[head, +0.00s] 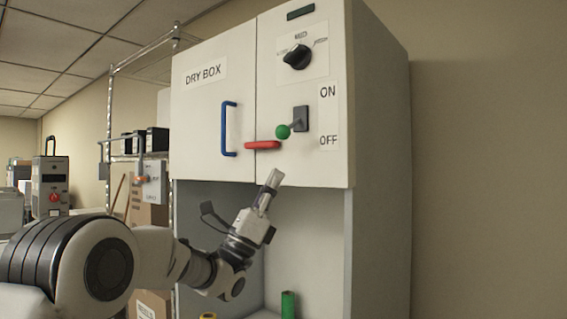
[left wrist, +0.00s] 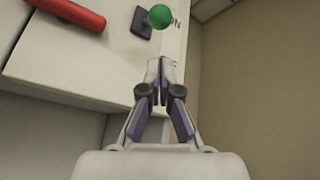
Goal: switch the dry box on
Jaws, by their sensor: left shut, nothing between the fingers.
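The dry box (head: 215,120) is a white cabinet with a "DRY BOX" label and a blue door handle (head: 228,129). Its lever switch has a dark base plate (head: 301,119) and a green ball knob (head: 283,131), between ON above and OFF below. The lever points out toward the left, and I cannot tell its setting. The green knob also shows at the top of the left wrist view (left wrist: 160,16). My left gripper (head: 274,178) is shut and empty, below the knob and apart from it. Its fingertips show in the left wrist view (left wrist: 160,65). My right gripper is out of view.
A red bar handle (head: 262,145) sits just left of the knob, above my left gripper. A black dial (head: 296,57) is above the switch. A green cylinder (head: 288,304) stands in the open bay below. A wire shelf (head: 140,157) with boxes is at left.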

